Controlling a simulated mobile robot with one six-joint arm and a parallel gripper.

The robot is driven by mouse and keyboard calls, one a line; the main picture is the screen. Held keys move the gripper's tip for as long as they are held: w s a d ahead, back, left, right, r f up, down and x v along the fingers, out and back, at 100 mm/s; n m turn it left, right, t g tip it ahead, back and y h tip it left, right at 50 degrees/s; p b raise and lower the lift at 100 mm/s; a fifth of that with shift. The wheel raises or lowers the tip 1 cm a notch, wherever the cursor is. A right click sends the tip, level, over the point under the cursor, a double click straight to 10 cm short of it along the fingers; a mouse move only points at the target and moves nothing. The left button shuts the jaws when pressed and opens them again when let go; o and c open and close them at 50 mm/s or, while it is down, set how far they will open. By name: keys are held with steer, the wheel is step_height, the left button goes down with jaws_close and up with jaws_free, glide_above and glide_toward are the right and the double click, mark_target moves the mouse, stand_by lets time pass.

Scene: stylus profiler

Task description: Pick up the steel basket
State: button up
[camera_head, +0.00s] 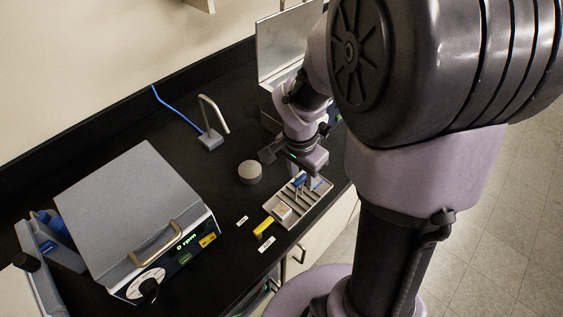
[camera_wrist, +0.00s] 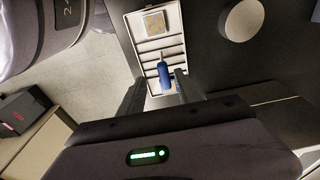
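I cannot pick out a steel basket for certain in either view. A grey metal box with a raised lid (camera_head: 284,45) stands at the back of the bench, partly hidden by my arm. My gripper (camera_head: 307,183) is over a pale slotted tray (camera_head: 297,222) near the bench's front edge. In the wrist view my gripper (camera_wrist: 160,84) has its fingers apart. A blue-handled tool (camera_wrist: 164,73) shows between and just beyond the fingertips, with gaps on both sides. I cannot tell its depth relative to them.
A grey instrument reading 0 rpm (camera_head: 150,220) fills the left of the bench. A round grey puck (camera_head: 250,172) and a hooked metal stand (camera_head: 211,138) are left of my gripper. A yellow item (camera_head: 264,227) and small labels lie by the tray.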

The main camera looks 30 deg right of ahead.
mark_target(301, 185)
steer(key=f, duration=0.2)
steer(key=f+b, duration=0.1)
steer(key=f, duration=0.1)
steer(key=w+f+b, duration=0.1)
steer(key=f, duration=0.1)
steer(key=shift+d, duration=0.2)
steer(key=shift+r, duration=0.25)
steer(key=shift+c, duration=0.4)
jaws_close()
